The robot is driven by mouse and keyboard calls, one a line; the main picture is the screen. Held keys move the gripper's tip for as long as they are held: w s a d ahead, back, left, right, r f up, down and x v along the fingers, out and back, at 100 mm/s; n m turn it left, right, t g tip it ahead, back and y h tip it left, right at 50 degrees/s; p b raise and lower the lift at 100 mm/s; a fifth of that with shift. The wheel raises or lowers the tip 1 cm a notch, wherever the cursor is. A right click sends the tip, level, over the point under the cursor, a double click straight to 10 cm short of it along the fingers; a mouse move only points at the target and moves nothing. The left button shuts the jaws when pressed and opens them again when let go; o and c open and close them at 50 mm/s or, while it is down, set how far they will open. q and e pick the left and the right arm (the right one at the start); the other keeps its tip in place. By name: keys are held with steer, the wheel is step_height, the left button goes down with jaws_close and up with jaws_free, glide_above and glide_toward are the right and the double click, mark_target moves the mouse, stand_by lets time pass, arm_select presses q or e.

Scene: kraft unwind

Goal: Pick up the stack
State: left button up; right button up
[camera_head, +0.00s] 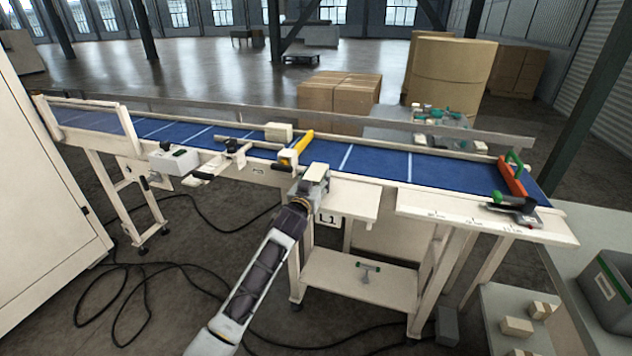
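No thing in the head view is plainly the stack; what shows as stacked are brown cardboard bundles (340,94) on the floor behind the conveyor. My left arm reaches up from the bottom middle. My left gripper (313,178) is at the conveyor's near edge, above the small shelf marked L1 (350,205). A pale block-like shape shows at its end; I cannot tell whether it is held or part of the gripper. The fingers are too small to read. My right gripper is out of view.
A blue conveyor belt (380,164) runs across the middle. A yellow bar (302,142) and a cream block (279,132) lie near the gripper. An orange bar with a green handle (512,178) stands at the right end. Black cables (190,268) lie on the floor.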

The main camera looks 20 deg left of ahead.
mark_target(316, 171)
arm_select(q)
steer(key=shift+c, duration=1.2)
steer(key=shift+r, duration=5)
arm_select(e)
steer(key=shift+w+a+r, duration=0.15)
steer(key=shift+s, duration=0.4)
